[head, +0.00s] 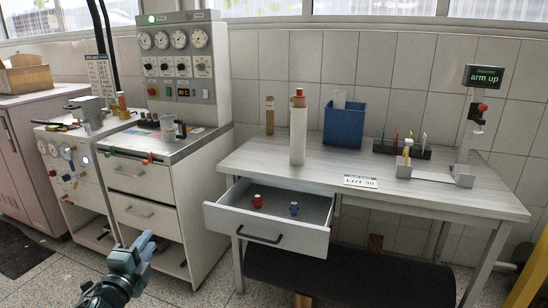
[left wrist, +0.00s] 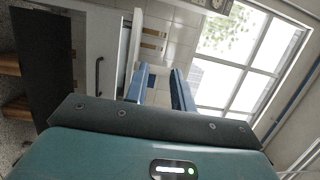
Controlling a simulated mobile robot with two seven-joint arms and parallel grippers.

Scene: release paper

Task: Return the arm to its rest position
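My left gripper (head: 150,243) is low in the head view, in front of the white cabinet and left of the open drawer. Its blue fingers also show in the left wrist view (left wrist: 158,88), apart with nothing between them. It touches nothing that I can see. My right gripper is not in view. The desk drawer (head: 265,240) is pulled out and holds a red-topped piece (head: 257,201) and a blue piece (head: 294,209). A small screen (head: 485,77) above the stand at the desk's right reads "arm up".
The desk (head: 400,180) carries a tall white cylinder (head: 298,132), a blue bin (head: 342,124) and a "LOT 30" label (head: 360,182). The cabinet (head: 150,180) is behind my left gripper. Speckled floor is free between cabinet and desk.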

